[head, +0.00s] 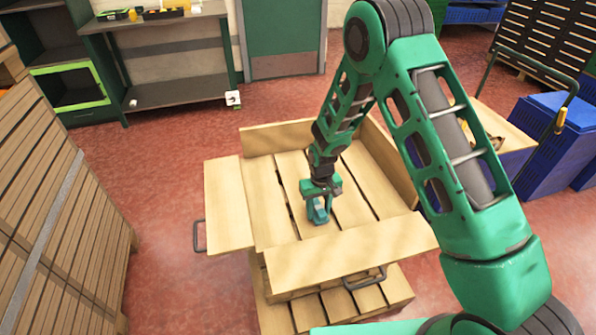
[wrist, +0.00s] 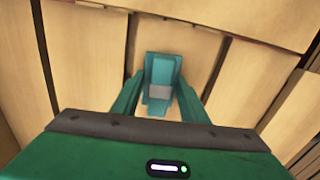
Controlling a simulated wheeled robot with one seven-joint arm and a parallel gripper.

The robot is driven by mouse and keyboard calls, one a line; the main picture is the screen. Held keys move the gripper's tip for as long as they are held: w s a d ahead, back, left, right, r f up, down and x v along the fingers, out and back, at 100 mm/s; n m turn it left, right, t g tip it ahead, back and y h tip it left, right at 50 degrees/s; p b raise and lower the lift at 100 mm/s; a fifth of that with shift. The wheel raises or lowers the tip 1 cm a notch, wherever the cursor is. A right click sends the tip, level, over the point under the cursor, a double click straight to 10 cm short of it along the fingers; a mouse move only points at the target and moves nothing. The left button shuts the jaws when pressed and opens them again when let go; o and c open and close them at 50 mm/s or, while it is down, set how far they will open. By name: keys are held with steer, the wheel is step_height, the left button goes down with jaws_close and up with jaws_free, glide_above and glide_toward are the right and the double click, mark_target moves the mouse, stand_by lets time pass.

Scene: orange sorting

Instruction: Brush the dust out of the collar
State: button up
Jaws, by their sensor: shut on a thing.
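The collar (head: 350,252) is a pale wooden frame of boards around a slatted wooden floor, with dark handles on its left and front sides. My gripper (head: 321,190) reaches down inside it, near the front board. In the wrist view my gripper (wrist: 159,92) is shut on a teal thing with a grey band, seemingly the brush (wrist: 163,66). The brush also shows in the head view (head: 318,211), low over the slats. I cannot tell whether its bristles touch them; its underside is hidden. I cannot make out dust on the slats.
A stack of slatted wood (head: 50,200) stands at the left. A dark workbench (head: 170,92) is at the back left. Blue crates (head: 555,140) and a cart stand at the right. Red floor is clear between the collar and the bench.

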mark_target(320, 210)
steer(key=shift+s+d+r, duration=0.1)
steer(key=shift+s+d, duration=0.1)
steer(key=shift+s, duration=0.55)
step_height(320, 210, up, 3)
steer(key=shift+w+r, duration=0.15)
steer(key=shift+r, duration=2.65)
